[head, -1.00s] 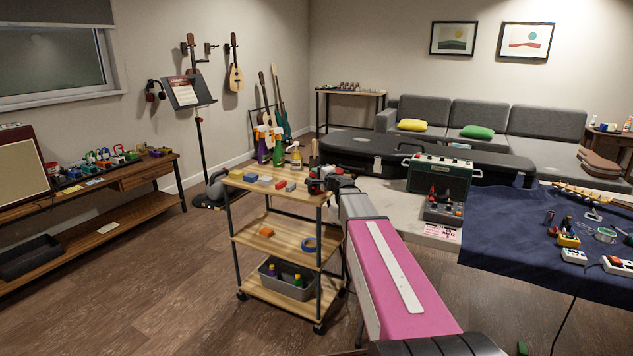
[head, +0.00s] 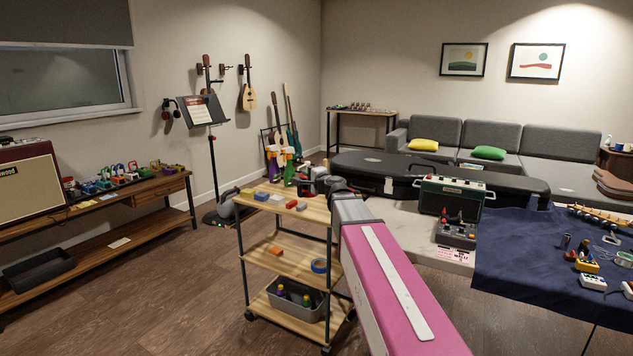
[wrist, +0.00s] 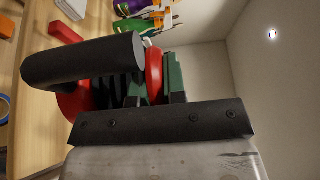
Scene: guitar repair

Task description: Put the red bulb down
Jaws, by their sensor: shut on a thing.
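My gripper (head: 316,187) is at the right back of the wooden cart's top shelf (head: 262,208) in the head view, small and partly blending with things behind it. In the wrist view my gripper (wrist: 125,85) is shut on the red bulb (wrist: 154,76). The bulb's red shows on both sides of dark and green parts, and its middle is hidden. A black cylinder (wrist: 85,62) lies across the front of it. I cannot tell whether the bulb touches the shelf.
Spray bottles (head: 275,163) stand at the back of the top shelf. Small blocks (head: 277,199) lie along its middle and front. A red block (wrist: 66,31) lies near my gripper in the wrist view. A blue tape roll (head: 319,266) sits on the shelf below.

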